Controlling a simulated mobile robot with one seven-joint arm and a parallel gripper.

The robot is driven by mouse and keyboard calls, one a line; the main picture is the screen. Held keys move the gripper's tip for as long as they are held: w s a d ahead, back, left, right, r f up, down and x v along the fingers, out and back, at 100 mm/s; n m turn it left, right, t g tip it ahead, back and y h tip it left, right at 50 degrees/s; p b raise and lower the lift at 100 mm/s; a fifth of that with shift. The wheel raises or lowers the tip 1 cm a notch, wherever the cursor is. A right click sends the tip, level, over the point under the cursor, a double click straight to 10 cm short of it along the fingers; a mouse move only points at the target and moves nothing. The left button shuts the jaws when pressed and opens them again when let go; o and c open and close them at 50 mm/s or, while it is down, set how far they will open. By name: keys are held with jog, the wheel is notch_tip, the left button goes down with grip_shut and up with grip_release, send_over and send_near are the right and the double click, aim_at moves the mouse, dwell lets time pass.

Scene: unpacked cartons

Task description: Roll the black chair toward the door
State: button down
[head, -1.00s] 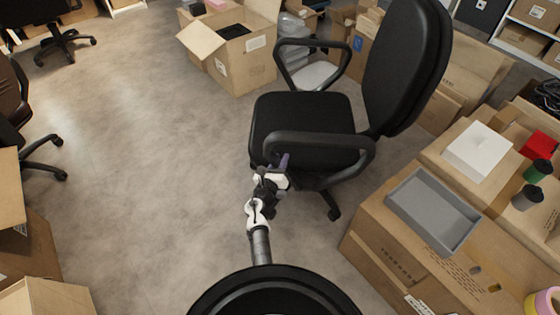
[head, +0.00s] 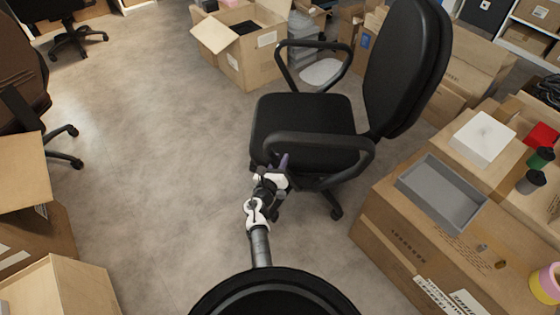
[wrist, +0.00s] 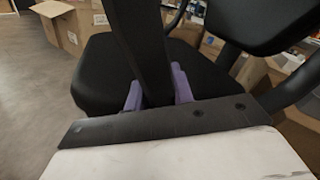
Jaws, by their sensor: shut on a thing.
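The black chair (head: 300,122) stands upright in the middle of the head view, its backrest on the right and its armrests at the near and far sides. My gripper (head: 282,165) is at the near armrest, by the left front part of it. In the wrist view the purple fingers (wrist: 158,88) are shut on the black armrest (wrist: 140,45), one finger on each side of it. The chair's seat (wrist: 100,72) lies beyond the fingers there. Most of the wheeled base is hidden under the seat. No door can be made out in these frames.
Cartons (head: 400,245) stand close on the right, with a grey tray (head: 440,195) on top. An open carton (head: 250,50) stands behind the chair. A brown chair (head: 20,85) and cartons (head: 55,285) line the left. The floor (head: 150,130) between is clear.

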jog(key=shift+s+a+f, duration=0.25)
jog(key=shift+s+a, duration=0.05)
jog(key=shift+a, duration=0.15)
jog(key=c, duration=1.3)
grip_release()
jog(key=shift+c, duration=0.2)
jog(key=shift+o, duration=1.1)
jog(key=shift+d+r, duration=0.15)
jog(key=v, duration=1.3)
jog(key=shift+s, duration=0.4)
